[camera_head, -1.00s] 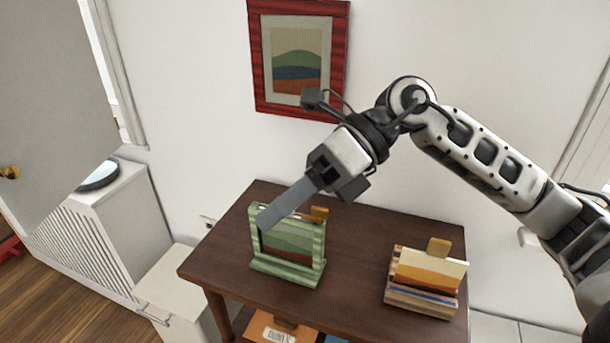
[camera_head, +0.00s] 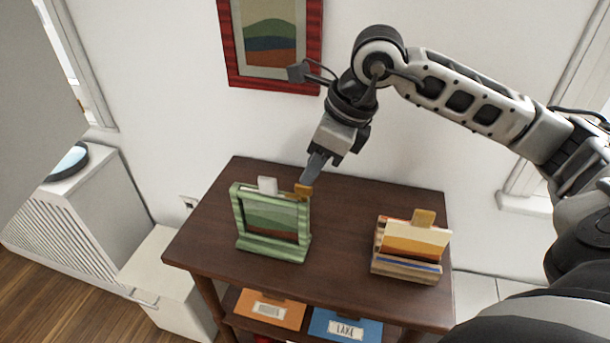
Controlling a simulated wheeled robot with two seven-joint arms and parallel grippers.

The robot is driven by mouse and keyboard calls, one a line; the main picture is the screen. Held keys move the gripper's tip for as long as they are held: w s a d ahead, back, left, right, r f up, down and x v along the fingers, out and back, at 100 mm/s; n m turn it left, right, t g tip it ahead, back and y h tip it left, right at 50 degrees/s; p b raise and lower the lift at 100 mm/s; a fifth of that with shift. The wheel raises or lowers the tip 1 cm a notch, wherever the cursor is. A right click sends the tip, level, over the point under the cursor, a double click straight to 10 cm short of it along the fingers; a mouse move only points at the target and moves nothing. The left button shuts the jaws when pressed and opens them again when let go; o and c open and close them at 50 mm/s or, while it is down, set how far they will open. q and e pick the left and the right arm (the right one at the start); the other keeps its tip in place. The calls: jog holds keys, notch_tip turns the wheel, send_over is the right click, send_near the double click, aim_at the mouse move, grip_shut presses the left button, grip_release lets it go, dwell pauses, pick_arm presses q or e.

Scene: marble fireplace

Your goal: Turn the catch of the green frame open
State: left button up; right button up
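The green frame (camera_head: 272,249) stands upright on the dark wooden table, holding a picture with green bands. A small orange-brown piece (camera_head: 303,191), which looks like the catch, sits at its top right corner. A white tab (camera_head: 267,186) shows at the top edge, left of it. My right gripper (camera_head: 313,172) points down from above, its grey fingertip at or just behind the orange-brown piece. I cannot tell whether they touch. The fingers overlap in this view, so the gap between them is hidden. My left gripper is not in view.
A wooden holder (camera_head: 405,275) with a striped card and tan tab stands at the table's (camera_head: 345,225) right. Orange (camera_head: 268,310) and blue (camera_head: 345,326) labelled pieces lie on the shelf below. A red-framed picture (camera_head: 228,55) hangs behind. The tabletop between the stands is clear.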

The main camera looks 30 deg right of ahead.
aim_at(298, 192)
jog(key=x, duration=0.4)
jog(key=shift+f, duration=0.1)
grip_shut()
